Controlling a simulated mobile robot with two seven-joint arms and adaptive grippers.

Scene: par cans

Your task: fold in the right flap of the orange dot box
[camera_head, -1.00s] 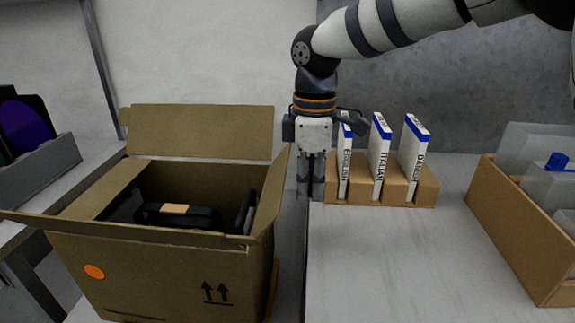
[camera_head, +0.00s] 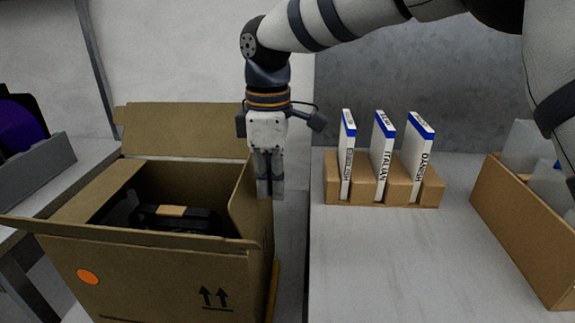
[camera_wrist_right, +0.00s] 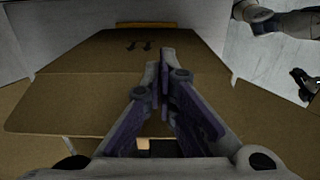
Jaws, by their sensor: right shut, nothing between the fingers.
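The cardboard box with the orange dot (camera_head: 88,277) stands open at the left in the head view. Its right flap (camera_head: 243,200) stands up from the right wall, tilted somewhat inward over the opening. Its back flap (camera_head: 185,130) stands up and its front flap (camera_head: 130,234) sticks out. My right gripper (camera_head: 270,196) is shut and empty, pointing down at the outer side of the right flap; I cannot tell if it touches. In the wrist view the shut fingers (camera_wrist_right: 164,55) lie over the cardboard of the flap (camera_wrist_right: 75,103). My left gripper is not in view.
Black items with a tan label (camera_head: 172,211) lie inside the box. To the right, a table carries a cardboard holder (camera_head: 360,193) with three white-and-blue booklets (camera_head: 382,150) and a cardboard bin (camera_head: 520,235) of clear containers. A grey rack (camera_head: 35,170) stands at far left.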

